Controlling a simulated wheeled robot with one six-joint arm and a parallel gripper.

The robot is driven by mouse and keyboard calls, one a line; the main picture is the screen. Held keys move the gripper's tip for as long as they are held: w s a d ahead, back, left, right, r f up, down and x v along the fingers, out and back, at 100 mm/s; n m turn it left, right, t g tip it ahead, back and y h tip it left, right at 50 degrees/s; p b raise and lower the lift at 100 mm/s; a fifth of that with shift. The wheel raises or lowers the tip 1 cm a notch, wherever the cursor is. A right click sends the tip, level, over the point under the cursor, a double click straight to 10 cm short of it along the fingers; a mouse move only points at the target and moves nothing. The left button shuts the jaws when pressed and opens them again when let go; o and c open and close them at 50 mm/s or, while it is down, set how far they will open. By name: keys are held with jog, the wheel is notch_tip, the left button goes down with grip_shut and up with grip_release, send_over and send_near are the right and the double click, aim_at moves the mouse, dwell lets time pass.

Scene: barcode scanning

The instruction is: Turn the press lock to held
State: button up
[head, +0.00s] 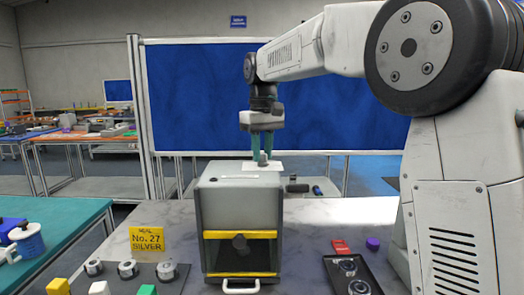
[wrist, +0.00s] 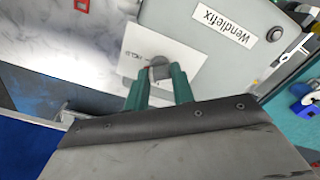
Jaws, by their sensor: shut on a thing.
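The press (head: 238,205) is a grey box with a yellow-edged front window and a handle at its foot. The press lock is a small grey knob (wrist: 160,68) on a white plate (wrist: 182,55) on the press top. In the head view the knob (head: 263,160) shows between the fingertips. My gripper (head: 262,152) points down with its green fingers shut on the knob; the wrist view shows these fingers (wrist: 160,85) on either side of it. Part of the plate is hidden behind the fingers.
A yellow card (head: 147,241) reading "SEAL No.27 SILVER" stands left of the press, behind a dark holder with several round metal pieces (head: 127,268). A black tray (head: 355,275), a red piece (head: 340,246) and a purple piece (head: 373,243) lie to the right.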

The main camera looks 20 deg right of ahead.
jog(key=m, duration=0.7)
jog(key=shift+r, duration=0.1)
dwell(0.5)
jog(key=o, duration=1)
notch_tip(320, 180, up, 8)
jog(key=shift+f, duration=0.15)
